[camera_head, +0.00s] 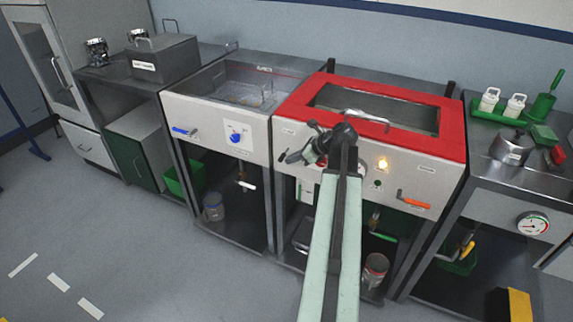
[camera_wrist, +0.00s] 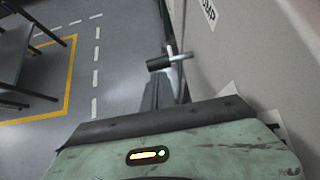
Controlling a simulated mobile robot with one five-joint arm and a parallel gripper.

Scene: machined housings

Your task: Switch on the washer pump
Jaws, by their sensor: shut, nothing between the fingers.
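The red-topped washer-like unit (camera_head: 455,120) stands in the middle right, with a lit yellow lamp (camera_head: 382,164) on its grey front panel. My gripper (camera_head: 290,157) is at the left part of this panel in the head view, with its arm reaching up from below and hiding part of the front. In the wrist view, my gripper (camera_wrist: 163,92) is shut and empty. A black bar-shaped handle (camera_wrist: 160,63) on a metal stem shows just beyond the fingers; contact cannot be told. A label (camera_wrist: 209,12) ending in what looks like "UMP" is on the panel above right. The switch's position is unclear.
An orange lever (camera_head: 412,198) is on the same panel, right of my arm. The left basin unit (camera_head: 205,108) has a blue lever (camera_head: 184,132) and blue knob (camera_head: 236,138). A gauge (camera_head: 532,224) is at the right. The floor in front is clear.

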